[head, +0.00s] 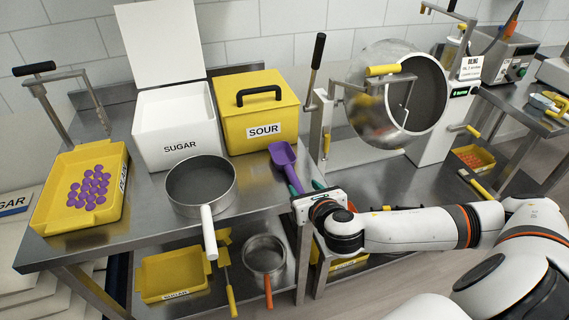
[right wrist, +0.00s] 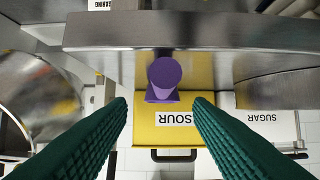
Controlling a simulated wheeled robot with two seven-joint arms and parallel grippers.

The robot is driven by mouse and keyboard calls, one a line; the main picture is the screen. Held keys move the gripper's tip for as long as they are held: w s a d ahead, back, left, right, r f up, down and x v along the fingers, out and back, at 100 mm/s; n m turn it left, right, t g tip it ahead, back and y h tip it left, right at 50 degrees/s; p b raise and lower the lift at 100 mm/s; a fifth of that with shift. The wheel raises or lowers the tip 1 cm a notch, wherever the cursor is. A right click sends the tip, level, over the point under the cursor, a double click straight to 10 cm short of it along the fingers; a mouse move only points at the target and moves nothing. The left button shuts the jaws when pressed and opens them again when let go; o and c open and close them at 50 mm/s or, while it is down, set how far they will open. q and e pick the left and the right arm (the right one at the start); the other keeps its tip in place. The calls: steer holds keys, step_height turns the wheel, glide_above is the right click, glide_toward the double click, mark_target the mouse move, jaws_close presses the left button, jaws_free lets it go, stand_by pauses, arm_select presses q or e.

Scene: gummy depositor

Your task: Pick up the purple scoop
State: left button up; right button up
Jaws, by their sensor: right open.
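The purple scoop (head: 284,158) lies at the right edge of the steel table, in front of the yellow SOUR box (head: 258,115). Its handle points towards my right gripper (head: 306,186), whose green fingers are apart and empty. In the right wrist view the scoop (right wrist: 164,76) shows handle end first, a little beyond the fingertips and between the lines of my right gripper's open fingers (right wrist: 160,104). I see no contact between fingers and scoop. My left gripper is not in view.
A white SUGAR box (head: 178,125) stands left of the SOUR box. A steel pan (head: 200,182) with a white handle sits at the table front. A yellow tray (head: 50,205) holds several purple gummies. A steel drum machine (head: 375,110) stands to the right. The table edge (right wrist: 185,30) crosses the right wrist view.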

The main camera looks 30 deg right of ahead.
mark_target(298, 185)
steer(key=x, duration=0.7)
steer(key=shift+w+a+f+p, duration=0.15)
steer(key=shift+f+p, duration=0.15)
steer(key=shift+f, duration=0.15)
steer(key=shift+c, duration=0.5)
jaws_close()
